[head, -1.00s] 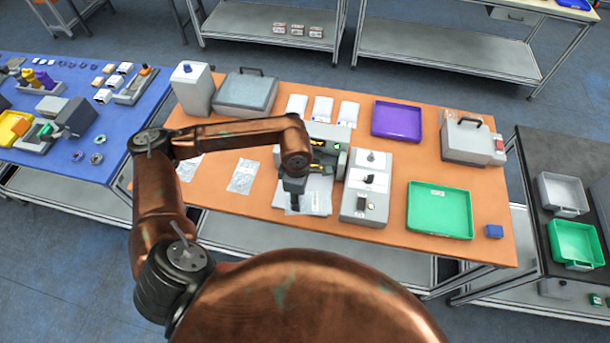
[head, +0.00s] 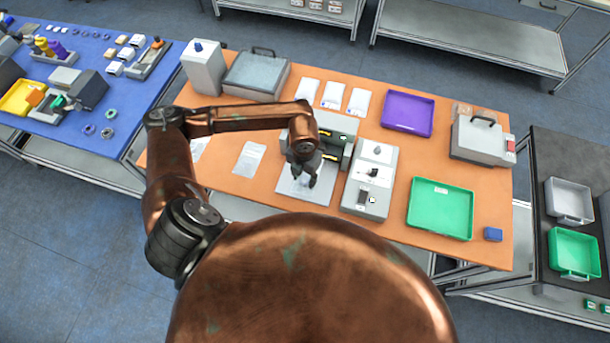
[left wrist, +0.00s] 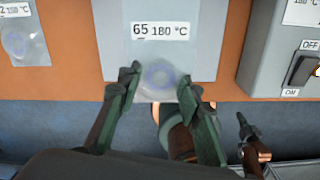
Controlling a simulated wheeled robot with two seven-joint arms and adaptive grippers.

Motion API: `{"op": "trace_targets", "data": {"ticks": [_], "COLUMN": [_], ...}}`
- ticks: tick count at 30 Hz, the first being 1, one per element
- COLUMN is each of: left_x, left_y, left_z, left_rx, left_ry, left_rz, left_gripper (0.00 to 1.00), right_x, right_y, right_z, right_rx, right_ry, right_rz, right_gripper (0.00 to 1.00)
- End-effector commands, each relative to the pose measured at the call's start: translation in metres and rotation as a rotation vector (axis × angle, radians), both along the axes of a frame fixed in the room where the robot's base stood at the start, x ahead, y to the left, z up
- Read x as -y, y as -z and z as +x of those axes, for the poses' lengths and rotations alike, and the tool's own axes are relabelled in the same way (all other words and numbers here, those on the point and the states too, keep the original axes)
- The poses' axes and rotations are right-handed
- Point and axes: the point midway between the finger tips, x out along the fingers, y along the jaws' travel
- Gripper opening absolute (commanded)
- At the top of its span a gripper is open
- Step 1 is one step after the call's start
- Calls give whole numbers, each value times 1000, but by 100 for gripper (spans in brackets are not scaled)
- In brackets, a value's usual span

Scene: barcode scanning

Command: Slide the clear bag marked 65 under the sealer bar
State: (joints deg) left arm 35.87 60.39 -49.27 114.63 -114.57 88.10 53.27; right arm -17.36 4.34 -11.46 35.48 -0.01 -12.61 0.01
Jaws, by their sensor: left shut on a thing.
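The clear bag marked 65 (left wrist: 160,76) lies at the front edge of a pale grey plate (left wrist: 110,62) in the left wrist view, its label reading 65 180 °C. A pale ring shows inside it. My left gripper (left wrist: 158,92) has its fingers on either side of the bag's near end and is shut on it. In the head view my left gripper (head: 308,178) is over the plate in front of the sealer (head: 340,133), partly hiding both. Where the bag's far edge is relative to the bar is hidden. A dark finger-like part, perhaps my right gripper, shows low right in the wrist view.
A grey switch box (head: 370,180) stands close to the right of the plate. Another clear bag (head: 249,158) lies to the left. Behind are white packets (head: 332,95) and a purple tray (head: 408,112); a green tray (head: 440,208) is at right.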

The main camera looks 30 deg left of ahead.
Motion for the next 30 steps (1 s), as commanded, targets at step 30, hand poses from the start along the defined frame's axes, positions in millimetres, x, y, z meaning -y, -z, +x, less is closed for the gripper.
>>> {"op": "trace_targets", "data": {"ticks": [30], "left_x": [-6], "left_y": [54], "left_z": [27], "left_rx": [1], "left_ry": [2], "left_rz": [1], "left_gripper": [8], "right_x": [6], "right_y": [42], "right_z": [1], "right_rx": [0], "right_ry": [-2], "right_rz": [-6], "right_gripper": [0]}}
